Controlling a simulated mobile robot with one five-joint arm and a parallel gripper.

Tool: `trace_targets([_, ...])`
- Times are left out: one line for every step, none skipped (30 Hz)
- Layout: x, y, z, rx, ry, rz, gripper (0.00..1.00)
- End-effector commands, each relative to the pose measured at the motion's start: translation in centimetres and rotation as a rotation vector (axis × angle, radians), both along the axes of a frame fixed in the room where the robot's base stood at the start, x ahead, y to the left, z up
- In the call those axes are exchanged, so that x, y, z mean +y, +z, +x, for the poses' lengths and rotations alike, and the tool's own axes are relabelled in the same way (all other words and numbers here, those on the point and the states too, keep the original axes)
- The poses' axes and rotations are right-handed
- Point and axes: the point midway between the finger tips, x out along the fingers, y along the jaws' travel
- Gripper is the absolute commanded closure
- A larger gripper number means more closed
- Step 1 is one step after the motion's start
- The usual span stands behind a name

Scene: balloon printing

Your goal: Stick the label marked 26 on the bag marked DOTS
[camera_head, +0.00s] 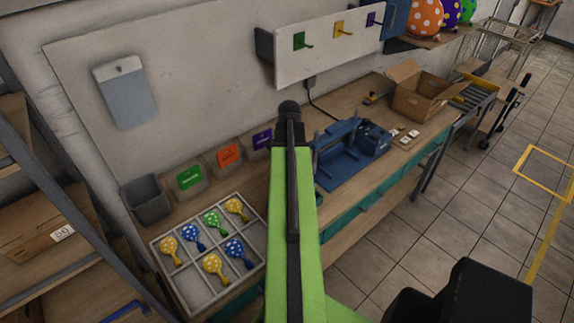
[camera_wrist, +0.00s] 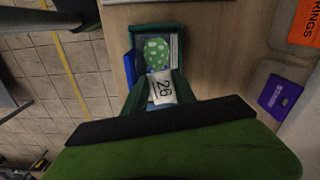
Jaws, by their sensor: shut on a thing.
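In the wrist view my gripper (camera_wrist: 160,86) is shut on a white label (camera_wrist: 163,90) marked 26, which shows between its dark green fingers. Just past the fingertips lies a green, white-dotted balloon shape (camera_wrist: 156,54) on a dark panel with blue edges. I cannot tell if it belongs to a bag, or whether the label touches it. I can read no DOTS marking in either view. In the head view my arm hides the gripper and the label.
A blue fixture (camera_head: 350,154) stands on the workbench right of my arm. A divided tray (camera_head: 158,250) of dotted balloons lies at left, near bins with green (camera_head: 189,178), orange (camera_head: 228,154) and purple (camera_head: 262,138) cards. An open carton (camera_head: 420,95) stands farther right.

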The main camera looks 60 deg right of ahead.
Motion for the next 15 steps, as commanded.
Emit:
trace_targets([-0.1,-0.1,-0.2,0.000,-0.004,0.000,1.00])
trace_targets([-0.2,-0.2,-0.3,0.000,-0.006,0.000,1.00])
trace_targets([-0.3,-0.4,-0.5,0.000,-0.010,0.000,1.00])
trace_targets([-0.4,-0.5,-0.6,0.000,-0.012,0.000,1.00])
trace_targets([-0.5,-0.7,-0.7,0.000,-0.014,0.000,1.00])
trace_targets([-0.6,-1.0,-0.8,0.000,-0.017,0.000,1.00])
trace_targets([-0.7,-1.2,-0.9,0.000,-0.018,0.000,1.00])
trace_targets([-0.8,-1.5,-1.0,0.000,-0.020,0.000,1.00])
trace_targets([-0.8,-1.9,-1.1,0.000,-0.021,0.000,1.00])
trace_targets([-0.9,-2.2,-1.1,0.000,-0.022,0.000,1.00])
trace_targets([-0.9,-2.6,-1.1,0.000,-0.023,0.000,1.00])
trace_targets([-1.0,-3.0,-1.2,0.000,-0.024,0.000,1.00])
trace_targets([-1.0,-3.4,-1.2,0.000,-0.025,0.000,1.00])
trace_targets([-1.0,-3.8,-1.3,0.000,-0.026,0.000,1.00])
trace_targets([-1.1,-4.2,-1.3,0.000,-0.027,0.000,1.00])
